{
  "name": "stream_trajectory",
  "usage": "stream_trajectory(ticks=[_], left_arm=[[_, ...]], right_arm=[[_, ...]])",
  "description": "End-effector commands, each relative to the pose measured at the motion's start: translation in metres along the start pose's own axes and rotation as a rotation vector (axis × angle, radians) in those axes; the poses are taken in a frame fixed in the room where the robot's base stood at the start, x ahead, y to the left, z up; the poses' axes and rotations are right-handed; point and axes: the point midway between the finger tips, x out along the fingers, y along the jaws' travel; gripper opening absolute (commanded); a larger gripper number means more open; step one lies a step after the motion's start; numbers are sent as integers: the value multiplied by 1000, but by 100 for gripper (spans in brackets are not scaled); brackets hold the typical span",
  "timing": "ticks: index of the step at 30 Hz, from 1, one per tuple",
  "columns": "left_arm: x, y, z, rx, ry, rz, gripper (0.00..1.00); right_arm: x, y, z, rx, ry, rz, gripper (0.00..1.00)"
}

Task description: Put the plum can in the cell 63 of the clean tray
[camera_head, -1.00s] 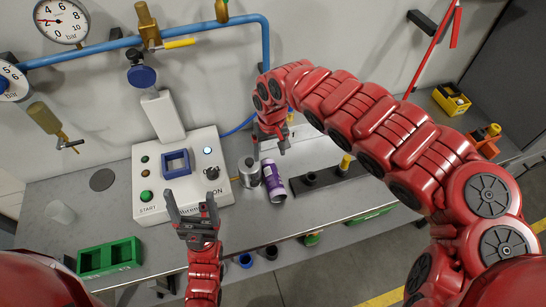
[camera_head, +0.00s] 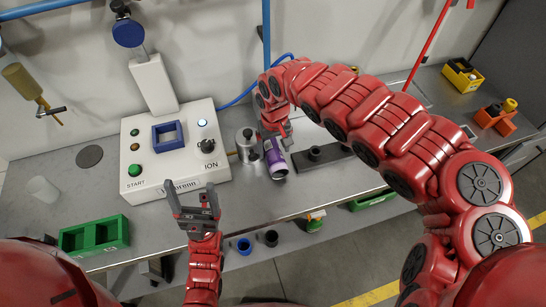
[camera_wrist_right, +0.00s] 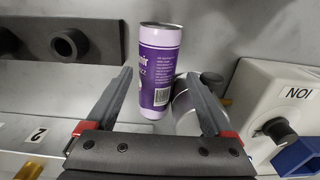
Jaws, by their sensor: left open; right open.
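In the right wrist view, the can (camera_wrist_right: 158,72) shows between and beyond the open fingers of my right gripper (camera_wrist_right: 158,76), not clasped. My left gripper (camera_head: 195,190) is open and empty in front of the control box. A green tray (camera_head: 95,237) with two compartments sits at the front left. I cannot make out a cell marked 63.
A silver can (camera_head: 246,143) stands just left of the plum can. The white control box (camera_head: 172,152) has buttons and a blue square frame. A black fixture (camera_head: 318,157) lies to the right. A translucent cup (camera_head: 43,189) is at the left. Yellow and orange holders (camera_head: 495,118) stand far right.

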Motion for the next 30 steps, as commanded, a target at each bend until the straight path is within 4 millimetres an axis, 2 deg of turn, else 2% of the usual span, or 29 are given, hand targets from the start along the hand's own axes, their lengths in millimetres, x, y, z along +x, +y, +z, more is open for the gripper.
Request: stream_trajectory(ticks=[3,10,19,20,30], left_arm=[[11,-1,-2,0,0,0,82],[17,-1,-3,0,0,0,82],[17,-1,-3,0,0,0,82],[17,-1,-3,0,0,0,82],[17,-1,-3,0,0,0,82]], right_arm=[[12,0,2,-1,-10,-3,86],[41,1,0,0,-8,-2,86],[46,3,-1,-1,-4,1,86],[46,3,-1,-1,-4,1,83],[46,3,-1,0,-4,1,22]])
